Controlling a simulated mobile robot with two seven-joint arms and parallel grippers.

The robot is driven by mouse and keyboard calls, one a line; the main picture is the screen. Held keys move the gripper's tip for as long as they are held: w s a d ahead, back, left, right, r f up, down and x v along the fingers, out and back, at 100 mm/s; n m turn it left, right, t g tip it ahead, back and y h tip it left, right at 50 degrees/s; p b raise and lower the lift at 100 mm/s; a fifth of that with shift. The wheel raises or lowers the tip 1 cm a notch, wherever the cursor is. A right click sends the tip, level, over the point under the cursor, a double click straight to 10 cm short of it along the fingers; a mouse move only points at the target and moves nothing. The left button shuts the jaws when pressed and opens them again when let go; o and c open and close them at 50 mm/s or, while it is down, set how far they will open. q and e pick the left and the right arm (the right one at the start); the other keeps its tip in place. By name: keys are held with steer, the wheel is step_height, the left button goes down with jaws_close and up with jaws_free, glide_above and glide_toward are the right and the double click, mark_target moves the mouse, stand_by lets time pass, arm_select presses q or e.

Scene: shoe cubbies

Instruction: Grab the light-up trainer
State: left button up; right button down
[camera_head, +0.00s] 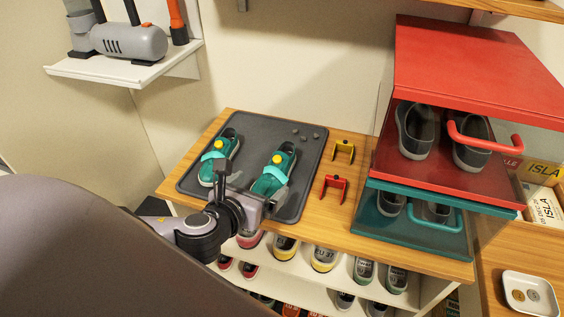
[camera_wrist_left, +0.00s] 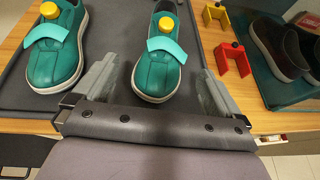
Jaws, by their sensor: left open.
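Two teal trainers with light teal straps and yellow round knobs lie on a dark grey mat, the left trainer (camera_head: 220,158) and the right trainer (camera_head: 272,174). I cannot tell from their looks which one lights up. My left gripper (camera_head: 250,184) is open at the near end of the right trainer. In the left wrist view, the right trainer (camera_wrist_left: 158,72) has its near end between the spread fingers of the left gripper (camera_wrist_left: 158,80), with a gap on each side. The left trainer (camera_wrist_left: 55,62) lies outside the left finger. My right gripper is not in view.
The dark grey mat (camera_head: 307,150) has small grey pieces at its far right. A yellow bracket (camera_head: 344,150) and a red bracket (camera_head: 333,187) stand beside it. Red and teal boxes with shoes (camera_head: 415,130) stand at the right. Shelves below hold several shoes (camera_head: 323,257).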

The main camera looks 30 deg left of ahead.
mark_target(271, 177)
arm_select(q)
steer(key=x, duration=0.5)
steer(key=shift+w+d+r, duration=0.2)
steer(key=shift+w, duration=0.25)
steer(key=shift+w+a+f, duration=0.1)
steer(key=shift+w+f, duration=0.2)
steer(key=shift+w, duration=0.3)
steer(key=c, duration=1.1)
steer(key=shift+r, duration=0.1)
